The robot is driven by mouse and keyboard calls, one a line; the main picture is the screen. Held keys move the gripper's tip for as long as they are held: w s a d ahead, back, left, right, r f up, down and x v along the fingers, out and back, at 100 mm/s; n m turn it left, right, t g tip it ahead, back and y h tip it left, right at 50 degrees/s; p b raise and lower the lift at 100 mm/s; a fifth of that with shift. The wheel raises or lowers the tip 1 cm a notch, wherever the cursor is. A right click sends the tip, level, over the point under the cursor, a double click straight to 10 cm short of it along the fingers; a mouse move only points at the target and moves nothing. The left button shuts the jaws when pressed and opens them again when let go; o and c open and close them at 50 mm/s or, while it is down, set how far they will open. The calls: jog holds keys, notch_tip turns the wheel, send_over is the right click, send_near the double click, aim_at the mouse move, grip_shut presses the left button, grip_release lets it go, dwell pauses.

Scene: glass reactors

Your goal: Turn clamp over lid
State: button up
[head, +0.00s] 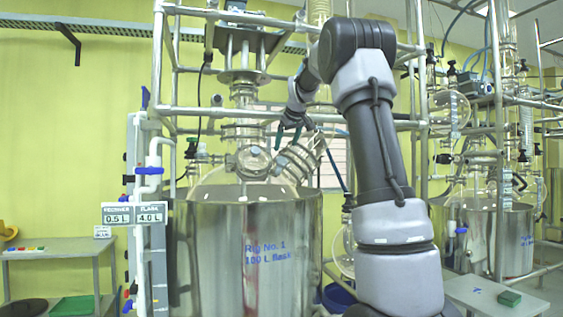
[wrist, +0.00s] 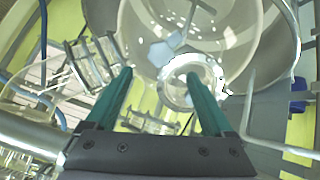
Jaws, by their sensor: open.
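A round, clear glass port with a lid (head: 253,162) sits on the glass flask (head: 215,183) at the top of the steel vessel. In the wrist view a pale ring around a round lid (wrist: 205,69) lies just beyond the right fingertip, which partly covers it. I cannot clearly tell the clamp apart from this ring and the lid edge. My gripper (head: 287,142) hangs just above and right of the port, fingers pointing down. In the wrist view its two green fingers (wrist: 160,75) are apart with nothing held between them.
The steel vessel (head: 222,250) is marked Rig No. 1. Ribbed glass fittings (head: 297,162) stand close beside my gripper. Metal frame poles (head: 160,60) surround the rig. A second rig (head: 500,235) stands at right. A low table (head: 50,252) is at far left.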

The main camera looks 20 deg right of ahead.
aim_at(282, 159)
jog(key=x, duration=0.9)
jog(key=shift+w+f, duration=0.2)
jog(key=shift+f, duration=0.1)
jog(key=c, duration=1.4)
